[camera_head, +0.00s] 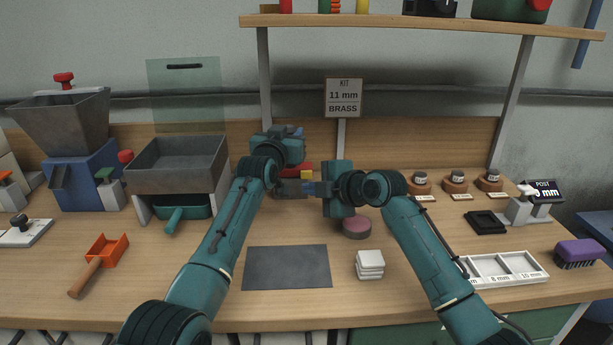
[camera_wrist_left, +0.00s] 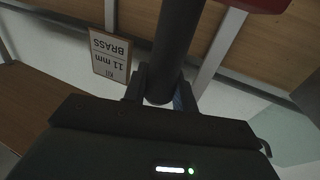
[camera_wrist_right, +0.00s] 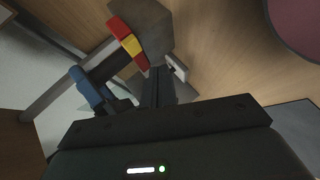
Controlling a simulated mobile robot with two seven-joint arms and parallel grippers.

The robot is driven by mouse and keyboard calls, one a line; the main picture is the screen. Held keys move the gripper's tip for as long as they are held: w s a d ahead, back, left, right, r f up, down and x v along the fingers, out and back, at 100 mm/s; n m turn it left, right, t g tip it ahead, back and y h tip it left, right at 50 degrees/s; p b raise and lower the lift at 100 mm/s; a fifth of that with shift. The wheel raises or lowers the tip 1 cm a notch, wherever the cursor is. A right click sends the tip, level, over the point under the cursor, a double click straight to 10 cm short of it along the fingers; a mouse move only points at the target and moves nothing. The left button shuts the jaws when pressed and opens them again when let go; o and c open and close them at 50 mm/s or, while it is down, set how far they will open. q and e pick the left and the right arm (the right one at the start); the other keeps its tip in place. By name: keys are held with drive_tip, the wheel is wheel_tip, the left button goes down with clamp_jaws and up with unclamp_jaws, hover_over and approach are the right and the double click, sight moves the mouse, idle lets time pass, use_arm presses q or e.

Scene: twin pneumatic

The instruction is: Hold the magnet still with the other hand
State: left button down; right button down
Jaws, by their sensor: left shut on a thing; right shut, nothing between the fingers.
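My left gripper (camera_head: 297,134) is raised near the back of the bench. In the left wrist view it (camera_wrist_left: 160,85) is shut on a dark round bar (camera_wrist_left: 175,40). A red and yellow piece (camera_head: 299,171) lies below it; it also shows in the right wrist view (camera_wrist_right: 124,34). A grey block (camera_head: 289,188) is beside that piece. My right gripper (camera_head: 312,188) points left at the grey block, shut and empty; its fingertips (camera_wrist_right: 158,78) look close to the block, but I cannot tell if they touch. I cannot tell for sure which piece is the magnet.
A grey mat (camera_head: 287,268), a pink round pad (camera_head: 356,228) and stacked white squares (camera_head: 369,264) lie in front. An orange scoop (camera_head: 106,250) is left; a white sectioned tray (camera_head: 505,268) is right. A shelf (camera_head: 400,22) overhangs the back.

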sight(303, 179)
drive_tip(key=shift+w, duration=1.15)
drive_tip(key=shift+w, duration=0.15)
idle(1.1)
drive_tip(key=shift+w, duration=0.3)
drive_tip(key=shift+w, duration=0.65)
idle(0.7)
drive_tip(key=shift+s, duration=1.1)
drive_tip(key=shift+s, duration=0.1)
drive_tip(key=shift+s, duration=2.45)
